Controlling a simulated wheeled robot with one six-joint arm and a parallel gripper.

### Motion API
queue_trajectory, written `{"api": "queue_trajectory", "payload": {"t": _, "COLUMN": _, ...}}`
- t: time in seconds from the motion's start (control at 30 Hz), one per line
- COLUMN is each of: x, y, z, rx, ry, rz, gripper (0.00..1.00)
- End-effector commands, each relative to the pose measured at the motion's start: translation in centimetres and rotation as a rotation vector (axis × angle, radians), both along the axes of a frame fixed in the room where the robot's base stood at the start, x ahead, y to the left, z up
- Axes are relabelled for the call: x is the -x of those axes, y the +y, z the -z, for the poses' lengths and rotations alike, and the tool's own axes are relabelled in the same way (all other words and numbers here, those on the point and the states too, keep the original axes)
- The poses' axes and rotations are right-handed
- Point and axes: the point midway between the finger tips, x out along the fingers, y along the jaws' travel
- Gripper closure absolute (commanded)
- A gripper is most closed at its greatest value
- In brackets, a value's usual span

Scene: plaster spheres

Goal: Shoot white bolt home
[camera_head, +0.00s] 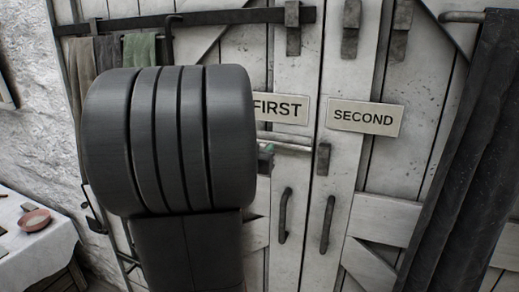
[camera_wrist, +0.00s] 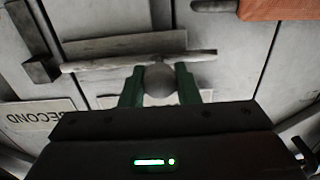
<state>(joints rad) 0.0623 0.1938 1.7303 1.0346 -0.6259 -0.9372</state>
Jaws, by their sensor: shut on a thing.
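The pale bolt (camera_wrist: 100,62) lies across a plank door in the wrist view, with a round grey knob (camera_wrist: 158,78) on it. My gripper (camera_wrist: 159,90) has its two green fingers shut on this knob, one on each side. In the head view, the bolt (camera_head: 288,145) shows to the right of my arm, under the FIRST sign (camera_head: 281,108). Its right end lies close to a dark keeper (camera_head: 323,158) on the other door leaf; I cannot tell whether it is inside. The keeper (camera_wrist: 38,66) is at left in the wrist view. My arm hides the bolt's left part in the head view.
The SECOND sign (camera_head: 366,118) is on the right leaf. Two dark handles (camera_head: 284,215) hang below. A dark bar (camera_head: 240,17) crosses the door top. Cloths (camera_head: 138,49) hang at left, dark drapery (camera_head: 455,160) at right. A table (camera_head: 35,245) with a bowl stands lower left.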

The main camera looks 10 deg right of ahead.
Motion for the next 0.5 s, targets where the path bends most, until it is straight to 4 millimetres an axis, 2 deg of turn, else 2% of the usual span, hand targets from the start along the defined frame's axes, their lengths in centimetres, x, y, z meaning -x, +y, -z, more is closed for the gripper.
{"api": "queue_trajectory", "payload": {"t": 0.1, "x": 1.4, "y": -2.1, "z": 0.1, "rx": 0.001, "ry": 0.0, "rz": 0.011, "gripper": 1.0}}
{"api": "queue_trajectory", "payload": {"t": 0.23, "x": 2.6, "y": -3.8, "z": 0.2, "rx": 0.003, "ry": -0.001, "rz": 0.011, "gripper": 1.0}}
{"api": "queue_trajectory", "payload": {"t": 0.5, "x": 3.3, "y": -4.8, "z": 0.1, "rx": 0.0, "ry": 0.001, "rz": 0.008, "gripper": 1.0}}
